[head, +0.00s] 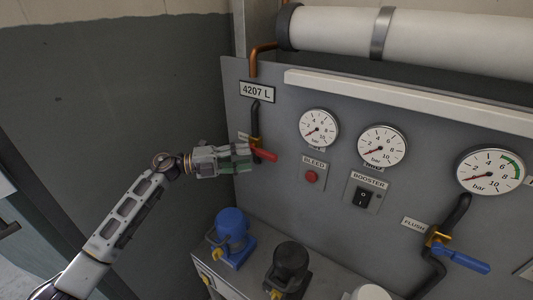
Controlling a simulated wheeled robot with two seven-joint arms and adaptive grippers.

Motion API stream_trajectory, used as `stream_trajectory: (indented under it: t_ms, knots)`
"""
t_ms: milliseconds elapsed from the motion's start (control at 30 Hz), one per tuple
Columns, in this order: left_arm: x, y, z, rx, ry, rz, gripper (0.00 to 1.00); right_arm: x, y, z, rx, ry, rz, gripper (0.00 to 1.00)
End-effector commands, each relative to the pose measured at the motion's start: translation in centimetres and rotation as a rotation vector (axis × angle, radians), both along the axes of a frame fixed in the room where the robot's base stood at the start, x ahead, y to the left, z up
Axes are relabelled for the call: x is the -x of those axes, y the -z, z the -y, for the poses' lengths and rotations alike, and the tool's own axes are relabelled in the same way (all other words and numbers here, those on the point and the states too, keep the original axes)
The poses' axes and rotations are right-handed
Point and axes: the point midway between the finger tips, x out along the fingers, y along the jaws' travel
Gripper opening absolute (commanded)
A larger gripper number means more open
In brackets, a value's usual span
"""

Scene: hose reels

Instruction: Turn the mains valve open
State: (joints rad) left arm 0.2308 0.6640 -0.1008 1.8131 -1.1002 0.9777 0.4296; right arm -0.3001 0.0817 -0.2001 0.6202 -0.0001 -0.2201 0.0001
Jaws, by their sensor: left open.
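A valve with a red lever (265,155) sits on a dark pipe at the left of the grey panel, under the "4207 L" plate. I take it to be the mains valve, but its label is mostly hidden behind my gripper. The lever points right and slightly down. My left gripper (247,158) is open at the lever's left end, its fingers pointing right. I cannot tell whether the fingers touch the lever or have it between them. My right gripper is not in view.
The grey panel (330,210) also carries several gauges, a red bleed button (311,177), a booster switch (362,198) and a blue-handled flush valve (460,258). Below stand a blue-topped unit (232,228) and a black one (290,262). A white cylinder (440,42) runs above.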

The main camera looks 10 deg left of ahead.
Motion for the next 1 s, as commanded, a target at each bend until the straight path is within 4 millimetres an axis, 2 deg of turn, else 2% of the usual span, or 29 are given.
stream_trajectory:
  t_ms: [400,600,1000]
  knots:
    - [-2.0,-0.2,4.6,0.003,0.001,-0.001,0.43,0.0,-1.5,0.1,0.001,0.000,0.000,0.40]
    - [-2.6,-0.1,6.2,0.002,0.000,-0.001,0.43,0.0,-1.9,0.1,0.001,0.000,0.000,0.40]
    - [-3.0,0.0,7.0,-0.001,0.000,-0.001,0.43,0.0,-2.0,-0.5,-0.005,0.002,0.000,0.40]
